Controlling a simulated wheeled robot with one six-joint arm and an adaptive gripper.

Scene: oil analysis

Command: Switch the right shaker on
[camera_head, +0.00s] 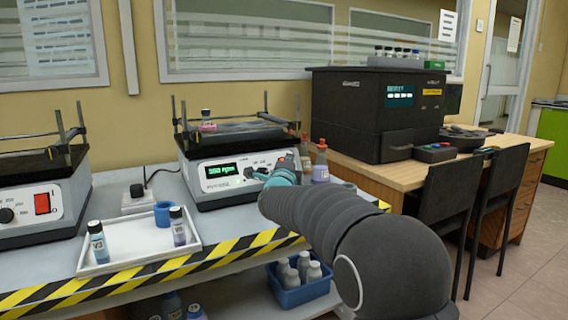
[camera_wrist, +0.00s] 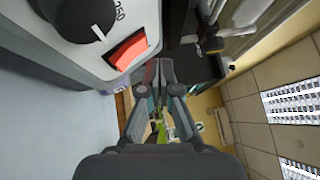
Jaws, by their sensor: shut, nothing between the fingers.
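The right shaker (camera_head: 215,180) stands on the bench in the head view, its front display (camera_head: 218,170) lit with green characters. Its platform carries a small vial (camera_head: 207,121). My arm reaches to the right part of its front panel and hides that part; a teal section of the arm (camera_head: 283,178) shows there. In the wrist view, a black knob (camera_wrist: 82,16) and a red rocker switch (camera_wrist: 128,50) show on the white panel. My gripper (camera_wrist: 159,66) is shut and empty, its tips close beside the red switch; I cannot tell whether they touch.
The left shaker (camera_head: 40,205) has a red switch (camera_head: 42,204) and a knob. A white tray (camera_head: 125,262) holds vials in front. Bottles (camera_head: 320,162) stand close behind my arm. A blue bin (camera_head: 300,292) is below the striped bench edge.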

